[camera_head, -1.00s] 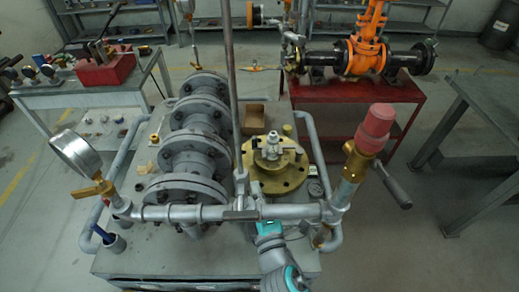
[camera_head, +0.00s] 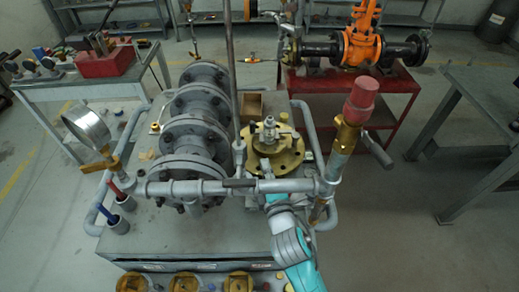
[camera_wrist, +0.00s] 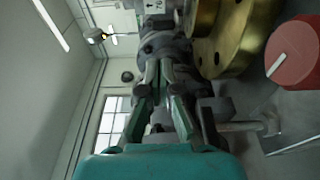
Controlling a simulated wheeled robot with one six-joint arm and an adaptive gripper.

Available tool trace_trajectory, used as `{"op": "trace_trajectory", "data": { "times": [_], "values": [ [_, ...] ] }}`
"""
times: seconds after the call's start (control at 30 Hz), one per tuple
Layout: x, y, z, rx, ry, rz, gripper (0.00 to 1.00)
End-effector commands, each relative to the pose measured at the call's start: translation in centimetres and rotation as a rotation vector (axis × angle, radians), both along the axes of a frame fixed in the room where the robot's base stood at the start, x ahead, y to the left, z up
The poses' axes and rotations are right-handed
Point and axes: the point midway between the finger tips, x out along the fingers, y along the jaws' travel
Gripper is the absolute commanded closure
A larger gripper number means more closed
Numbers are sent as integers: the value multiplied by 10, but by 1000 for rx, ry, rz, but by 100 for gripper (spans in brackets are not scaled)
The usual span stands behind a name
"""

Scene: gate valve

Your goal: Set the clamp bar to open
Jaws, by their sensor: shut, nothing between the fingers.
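I cannot identify the clamp bar for certain. The likeliest match is a short dark grey bar (camera_head: 239,183) lying along the horizontal front pipe (camera_head: 180,188) near the foot of the upright rod. My gripper (camera_head: 271,198) is just right of that bar, at the pipe in the picture, in front of the brass flange (camera_head: 288,160). The wrist view shows my fingers (camera_wrist: 165,68) closed together and empty, close to grey fittings. Touching or apart is unclear. The brass flange (camera_wrist: 222,35) is beside them at the upper right.
A pressure gauge (camera_head: 86,127) stands at the pipe's left end. A red-capped valve (camera_head: 361,95) with a side handle rises at the right end. Grey flanged pipework (camera_head: 195,135) fills the bench's left side. Brass parts (camera_head: 185,282) lie in front below.

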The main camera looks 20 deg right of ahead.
Motion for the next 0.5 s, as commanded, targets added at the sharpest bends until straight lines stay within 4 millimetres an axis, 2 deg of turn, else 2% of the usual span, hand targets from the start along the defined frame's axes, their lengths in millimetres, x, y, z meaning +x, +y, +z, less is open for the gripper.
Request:
{"op": "trace_trajectory", "data": {
  "times": [0.5],
  "values": [
    [81,-10,2,2,-3,-1,100]
  ]
}}
